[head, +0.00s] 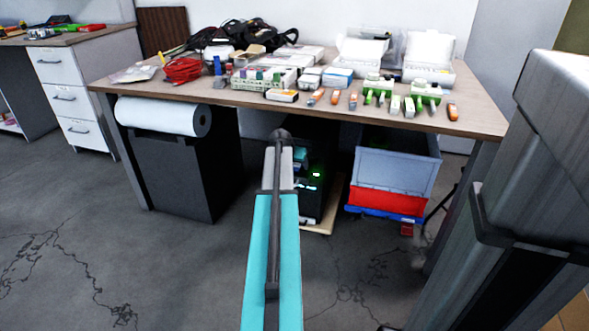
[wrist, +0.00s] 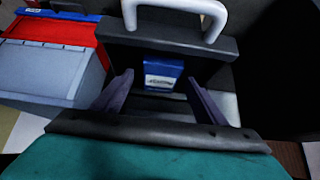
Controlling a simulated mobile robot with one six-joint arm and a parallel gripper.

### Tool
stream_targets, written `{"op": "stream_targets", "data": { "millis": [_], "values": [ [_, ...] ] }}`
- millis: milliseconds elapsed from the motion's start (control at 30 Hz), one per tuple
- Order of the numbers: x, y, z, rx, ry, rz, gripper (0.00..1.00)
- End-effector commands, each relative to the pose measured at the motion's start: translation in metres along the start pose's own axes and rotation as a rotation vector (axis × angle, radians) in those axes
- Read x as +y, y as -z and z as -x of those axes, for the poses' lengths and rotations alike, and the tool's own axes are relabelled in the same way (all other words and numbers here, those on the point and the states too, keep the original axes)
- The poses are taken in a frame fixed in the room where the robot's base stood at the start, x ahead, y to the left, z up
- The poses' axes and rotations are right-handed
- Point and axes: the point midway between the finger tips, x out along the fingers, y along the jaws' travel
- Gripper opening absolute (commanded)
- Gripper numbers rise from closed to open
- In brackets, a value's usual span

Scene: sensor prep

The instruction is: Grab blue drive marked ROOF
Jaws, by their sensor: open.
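A blue drive (wrist: 163,70) with a white label sits against a black case with a grey handle (wrist: 222,15) in the wrist view. The label's writing is too small to read. My gripper (wrist: 160,77) is open, its two dark fingers on either side of the drive. I cannot tell whether they touch it. In the head view my arm reaches under the table beside a black unit with green lights (head: 316,176). There my fingers and the drive are hidden.
A grey-blue crate with a red front (head: 392,168) stands right of the black unit; its side also shows in the wrist view (wrist: 50,72). A black bin with a paper roll (head: 170,165) is at left. The table (head: 120,86) above carries many small items.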

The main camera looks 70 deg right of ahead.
Motion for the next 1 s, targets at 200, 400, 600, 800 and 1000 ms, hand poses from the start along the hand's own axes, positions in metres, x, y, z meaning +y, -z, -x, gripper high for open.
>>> {"op": "stream_targets", "data": {
  "millis": [200, 400, 600, 800, 1000],
  "values": [
    [0.0, -0.0002, 0.0001, 0.0, 0.0, 0.0, 0.66],
    [-0.0001, -0.0003, 0.0002, -0.001, 0.0, 0.0, 0.56],
    [-0.0001, -0.0003, 0.0002, -0.001, 0.0, 0.0, 0.22],
    [-0.0003, -0.0001, 0.0004, 0.0, 0.0, 0.001, 0.19],
    [-0.0004, 0.0024, 0.0035, 0.0, 0.0, 0.001, 0.19]
  ]
}}
